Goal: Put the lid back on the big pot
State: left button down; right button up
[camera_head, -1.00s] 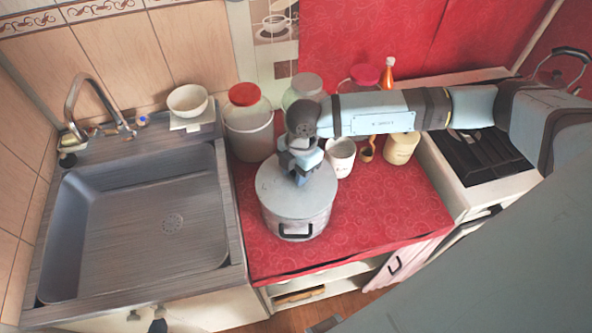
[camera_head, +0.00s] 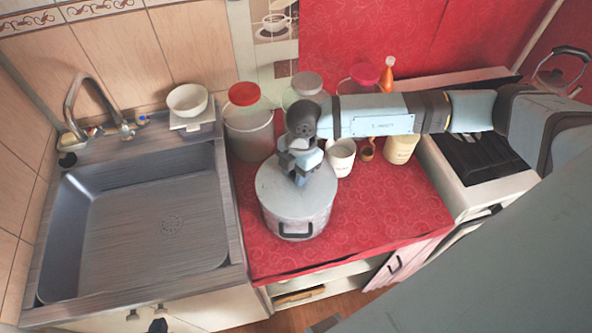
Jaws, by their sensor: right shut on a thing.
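The big pot (camera_head: 297,228) stands upright on the red counter, with a dark handle at its front. Its flat grey lid (camera_head: 276,199) covers the pot's top and looks level and in line with the rim. I cannot tell whether a small gap remains beneath it. My right gripper (camera_head: 300,177) points down over the middle of the lid and is shut on it; the gripper hides the part it grasps.
The sink (camera_head: 140,235) lies left of the pot. A red-lidded container (camera_head: 248,130), a white mug (camera_head: 341,157) and a yellowish jar (camera_head: 400,149) stand behind it. The stove (camera_head: 480,165) is at right. Red cloth is clear right of the pot (camera_head: 385,215).

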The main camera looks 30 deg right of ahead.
jog(key=o, duration=1.6)
jog(key=shift+r+p, duration=2.35)
jog(key=shift+r, duration=1.15)
grip_shut()
